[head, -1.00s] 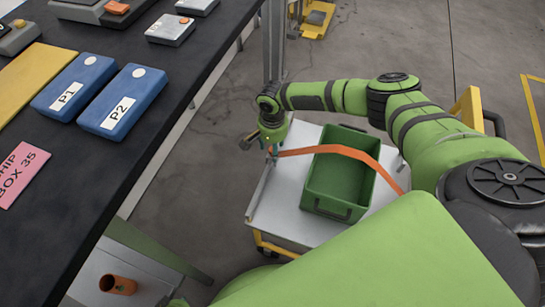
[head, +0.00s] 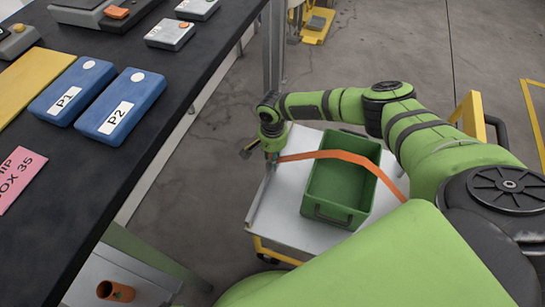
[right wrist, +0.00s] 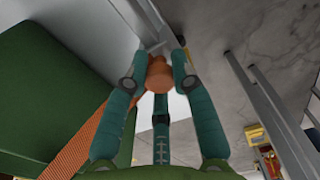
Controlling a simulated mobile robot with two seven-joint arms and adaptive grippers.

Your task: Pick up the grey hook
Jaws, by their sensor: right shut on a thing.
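My right gripper (head: 272,155) is low at the left edge of the trolley in the head view, pointing down. In the right wrist view its teal fingers (right wrist: 160,65) are shut on an orange end piece (right wrist: 159,77). An orange strap (head: 340,156) runs from the gripper to the right across the green crate; it also shows in the right wrist view (right wrist: 80,132). A grey piece (right wrist: 157,42) lies just beyond the orange piece and may be the grey hook; I cannot tell its full shape. My left gripper is out of view.
The green crate (head: 333,214) stands on the grey trolley top (head: 285,215). A dark workbench (head: 120,170) with blue boxes (head: 121,106) is at the left. An orange cup (head: 115,291) is on a lower surface. Floor between bench and trolley is clear.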

